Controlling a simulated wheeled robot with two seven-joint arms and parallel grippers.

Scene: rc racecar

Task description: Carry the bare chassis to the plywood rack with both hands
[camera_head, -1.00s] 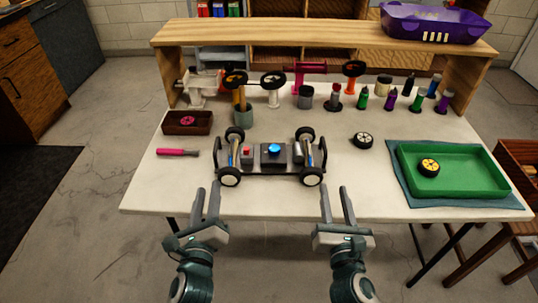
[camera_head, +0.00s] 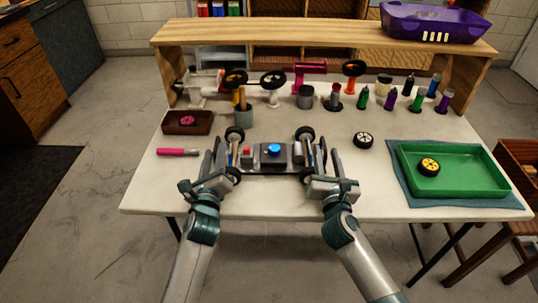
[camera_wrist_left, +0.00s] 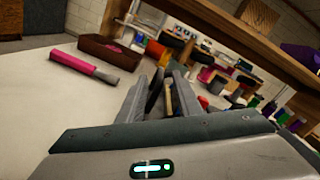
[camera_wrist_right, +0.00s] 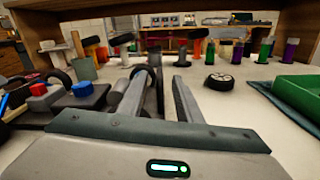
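The bare chassis (camera_head: 260,165) is a dark frame with wheels at its ends and a blue-topped block in the middle. It rests on the white table. My left gripper (camera_head: 214,158) is at its left end, fingers apart around or beside the end parts. My right gripper (camera_head: 321,158) is at its right end, fingers apart, with a dark end part showing between them in the right wrist view. I cannot tell whether either gripper touches it. The near wheels are partly hidden by my grippers. The plywood rack (camera_head: 310,38) spans the table's back.
A purple tub-like shell (camera_head: 433,24) sits on the rack. Bottles and stands fill the space under it. A green tray (camera_head: 475,178) is at right, a loose wheel (camera_head: 363,139) right of the chassis. A pink-handled tool (camera_head: 176,152) and brown box (camera_head: 205,129) are at left.

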